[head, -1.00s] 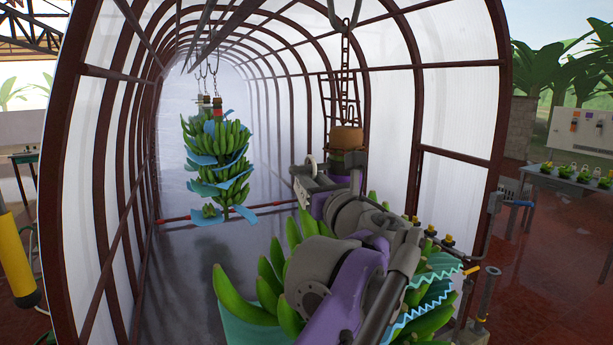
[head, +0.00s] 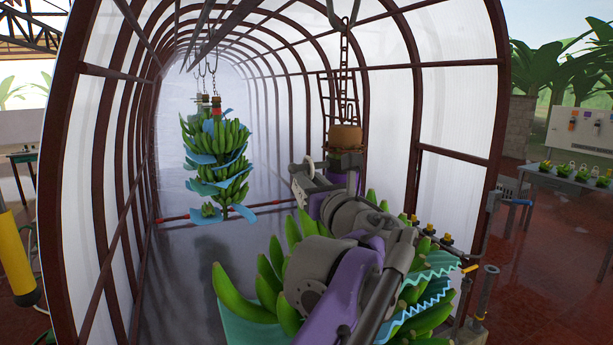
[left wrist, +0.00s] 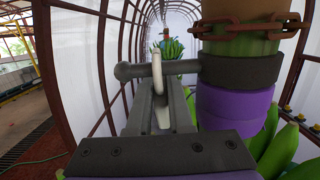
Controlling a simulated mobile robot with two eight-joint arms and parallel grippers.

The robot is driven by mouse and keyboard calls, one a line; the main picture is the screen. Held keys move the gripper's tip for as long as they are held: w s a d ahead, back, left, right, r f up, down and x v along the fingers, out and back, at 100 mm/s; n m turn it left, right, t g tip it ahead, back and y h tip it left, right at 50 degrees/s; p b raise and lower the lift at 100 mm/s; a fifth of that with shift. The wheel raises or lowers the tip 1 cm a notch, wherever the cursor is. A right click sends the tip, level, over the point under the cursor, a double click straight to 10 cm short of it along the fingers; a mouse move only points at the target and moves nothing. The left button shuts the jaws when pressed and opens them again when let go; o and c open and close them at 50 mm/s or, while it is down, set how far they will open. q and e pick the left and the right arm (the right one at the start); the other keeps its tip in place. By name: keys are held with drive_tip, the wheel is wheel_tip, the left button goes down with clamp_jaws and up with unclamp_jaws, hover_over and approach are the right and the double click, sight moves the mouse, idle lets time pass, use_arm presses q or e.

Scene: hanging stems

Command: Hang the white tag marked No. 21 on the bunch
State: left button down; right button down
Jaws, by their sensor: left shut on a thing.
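My left gripper (head: 307,174) is shut on the white tag, beside the stem of the near bunch. In the left wrist view the white tag (left wrist: 160,110) stands between the fingers, and its pale loop rises above them. Its number cannot be read. The near bunch (head: 262,285) is green, hangs from a chain and is largely hidden behind my arm. Its stem (left wrist: 240,44) is right of the gripper in the left wrist view, with a rusty chain (left wrist: 248,25) around it. A dark horizontal bar lies by the loop; whether it passes through cannot be told. My right gripper is not seen.
Another green bunch (head: 215,160) with blue sheets hangs farther back in the arched tunnel. Wavy blue sheets (head: 425,290) stick out from the near bunch at right. A table (head: 570,180) with several items stands outside at right. The tunnel floor at left is open.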

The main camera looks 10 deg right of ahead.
use_arm(q)
drive_tip(key=c, duration=0.7)
unclamp_jaws()
drive_tip(key=shift+w+f, duration=0.1)
drive_tip(key=shift+c, duration=0.2)
